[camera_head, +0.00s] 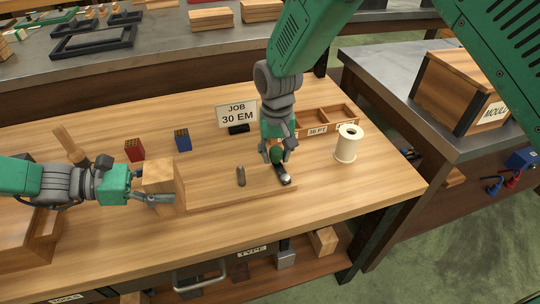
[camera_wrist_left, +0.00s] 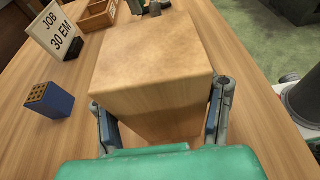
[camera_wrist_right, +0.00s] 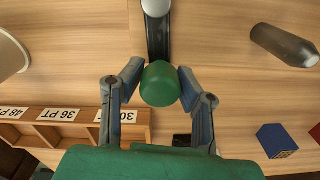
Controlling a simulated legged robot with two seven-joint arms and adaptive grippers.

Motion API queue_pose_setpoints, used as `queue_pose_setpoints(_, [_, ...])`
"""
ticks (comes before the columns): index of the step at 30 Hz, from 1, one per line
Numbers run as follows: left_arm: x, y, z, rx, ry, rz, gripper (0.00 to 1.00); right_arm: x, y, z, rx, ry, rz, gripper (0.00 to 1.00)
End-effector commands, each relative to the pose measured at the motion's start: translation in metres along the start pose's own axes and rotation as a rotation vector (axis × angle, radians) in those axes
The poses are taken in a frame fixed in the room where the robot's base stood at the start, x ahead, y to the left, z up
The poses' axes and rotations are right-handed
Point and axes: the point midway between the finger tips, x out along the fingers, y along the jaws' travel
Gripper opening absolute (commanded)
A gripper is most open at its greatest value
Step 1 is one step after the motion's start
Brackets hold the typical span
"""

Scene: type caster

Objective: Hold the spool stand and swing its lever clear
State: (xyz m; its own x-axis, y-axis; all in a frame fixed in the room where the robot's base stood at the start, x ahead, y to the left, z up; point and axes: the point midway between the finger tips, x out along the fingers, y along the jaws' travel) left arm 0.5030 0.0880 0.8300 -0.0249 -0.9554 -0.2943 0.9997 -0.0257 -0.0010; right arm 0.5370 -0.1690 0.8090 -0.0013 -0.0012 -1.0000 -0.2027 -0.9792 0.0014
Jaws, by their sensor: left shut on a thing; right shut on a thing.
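The spool stand is a flat wooden board (camera_head: 225,194) with a tall wooden block (camera_head: 158,176) at its left end. A dark rounded peg (camera_head: 241,176) stands on the board. To its right is the dark lever (camera_wrist_right: 157,38), with a silver pivot (camera_head: 286,179) at the near end and a green knob (camera_wrist_right: 160,84) at the far end. My left gripper (camera_head: 150,190) is shut on the wooden block, which fills the left wrist view (camera_wrist_left: 152,65). My right gripper (camera_wrist_right: 160,82) is shut on the green knob; its fingers partly hide the knob in the head view.
A cream spool (camera_head: 347,143) stands right of the lever. Behind are a JOB 30 EM sign (camera_head: 237,114) and a compartment tray (camera_head: 312,119). Red (camera_head: 134,150) and blue (camera_head: 182,140) blocks stand behind the board. The table's front right is clear.

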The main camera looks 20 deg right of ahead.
Motion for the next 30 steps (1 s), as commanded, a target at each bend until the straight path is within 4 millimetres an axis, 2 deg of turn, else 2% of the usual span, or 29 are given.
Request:
queue_pose_setpoints(12, [-0.0003, 0.0004, -0.0004, -0.001, 0.001, 0.002, 0.26, -0.0003, 0.0097, -0.0016, 0.17, 0.0, 0.0, 0.03])
queue_pose_setpoints(27, [-0.0003, 0.0005, -0.0005, -0.001, 0.001, 0.002, 0.26, -0.0002, 0.0108, -0.0019, 0.189, 0.0, 0.0, 0.03])
queue_pose_setpoints(28, [-0.0003, 0.0005, -0.0005, -0.001, 0.001, 0.002, 0.26, -0.0002, 0.0109, -0.0019, 0.189, 0.0, 0.0, 0.32])
queue_pose_setpoints(29, [-0.0003, 0.0005, -0.0005, -0.001, 0.001, 0.002, 0.26, -0.0002, 0.0109, -0.0019, 0.189, 0.0, 0.0, 0.43])
queue_pose_setpoints(30, [-0.0003, 0.0005, -0.0004, -0.001, 0.001, 0.002, 0.26, -0.0002, 0.0109, -0.002, 0.188, 0.0, 0.0, 0.49])
